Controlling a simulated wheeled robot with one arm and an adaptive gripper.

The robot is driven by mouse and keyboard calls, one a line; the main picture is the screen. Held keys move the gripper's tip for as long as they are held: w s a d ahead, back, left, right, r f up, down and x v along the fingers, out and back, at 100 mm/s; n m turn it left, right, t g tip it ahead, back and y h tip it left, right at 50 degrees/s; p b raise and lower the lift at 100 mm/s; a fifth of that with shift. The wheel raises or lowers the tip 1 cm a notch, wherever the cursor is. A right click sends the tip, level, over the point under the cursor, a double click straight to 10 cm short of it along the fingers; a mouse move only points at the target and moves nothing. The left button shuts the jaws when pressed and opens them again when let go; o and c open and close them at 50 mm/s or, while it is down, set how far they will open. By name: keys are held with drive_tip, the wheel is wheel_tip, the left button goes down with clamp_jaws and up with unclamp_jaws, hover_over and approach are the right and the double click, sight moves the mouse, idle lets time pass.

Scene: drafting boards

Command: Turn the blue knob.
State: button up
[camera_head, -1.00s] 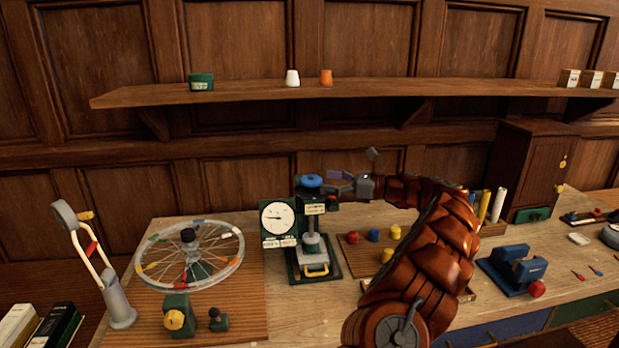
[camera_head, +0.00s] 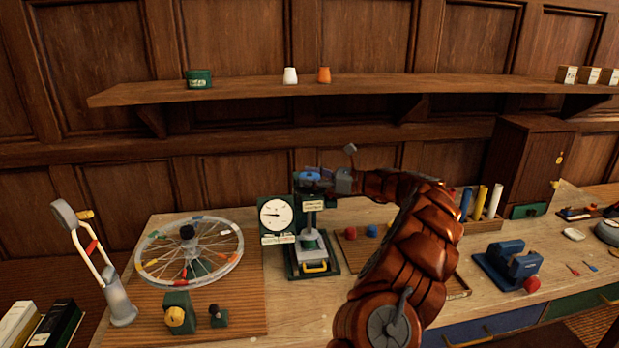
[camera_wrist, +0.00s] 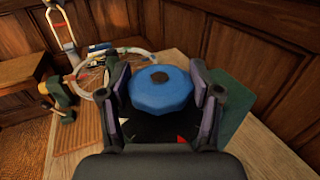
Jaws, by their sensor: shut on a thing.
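The blue knob (camera_wrist: 160,90) is a faceted round cap on top of the green press with a dial (camera_head: 276,214). In the wrist view it sits between the two fingers of my gripper (camera_wrist: 162,92). In the head view my gripper (camera_head: 318,178) reaches the knob from the right and hides most of it. The fingers are shut on the knob's sides. The press stands upright on the bench, with a yellow handle (camera_head: 314,268) low at its front.
A spoked wheel (camera_head: 188,252) lies left of the press, beside a lamp-like stand (camera_head: 90,260). A blue vise-like block (camera_head: 508,266) stands at the right. A shelf (camera_head: 350,88) runs along the wall above my gripper.

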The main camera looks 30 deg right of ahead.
drive_tip(key=c, duration=0.4)
drive_tip(key=shift+c, duration=0.2)
